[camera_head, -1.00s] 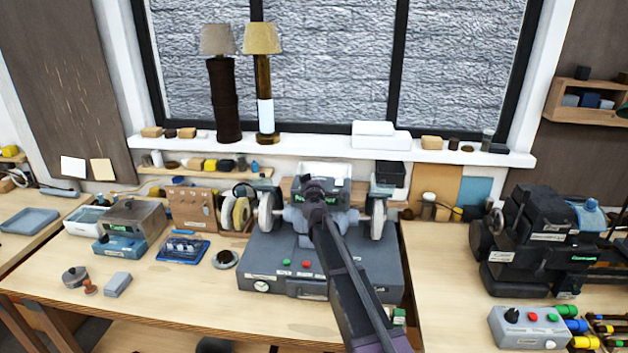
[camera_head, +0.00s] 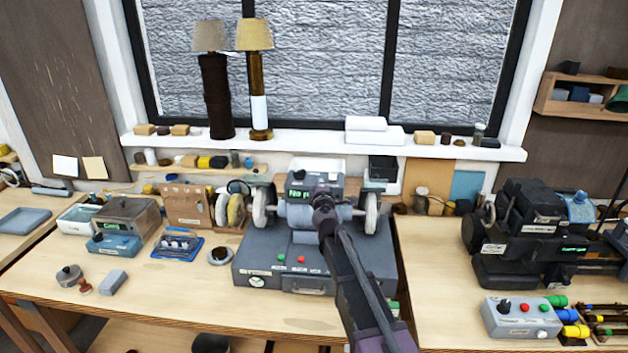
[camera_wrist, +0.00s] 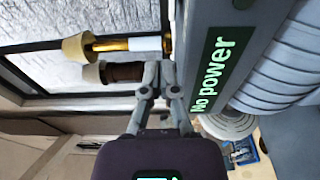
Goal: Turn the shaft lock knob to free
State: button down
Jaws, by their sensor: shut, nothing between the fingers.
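The double-wheeled bench machine (camera_head: 315,262) stands in the middle of the bench, with a pale wheel at each end of its shaft housing. Its small display (camera_head: 300,193) glows green, and in the wrist view the display (camera_wrist: 212,75) reads "No power". My arm crosses the machine's front in the head view, hiding part of its middle. In the wrist view my gripper (camera_wrist: 159,68) is shut and empty, close beside the grey display housing. Whether it touches the housing I cannot tell.
A dark machine (camera_head: 520,235) stands on the right bench, behind a grey control box (camera_head: 520,318) with a black knob and coloured buttons. Two lamps (camera_head: 256,85) (camera_head: 213,85) stand on the sill. The bench front at left centre is mostly clear.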

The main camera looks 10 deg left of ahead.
jog(key=s+d, duration=0.3)
jog(key=s, duration=0.1)
jog(key=shift+s+d, duration=0.25)
jog(key=shift+d, duration=0.15)
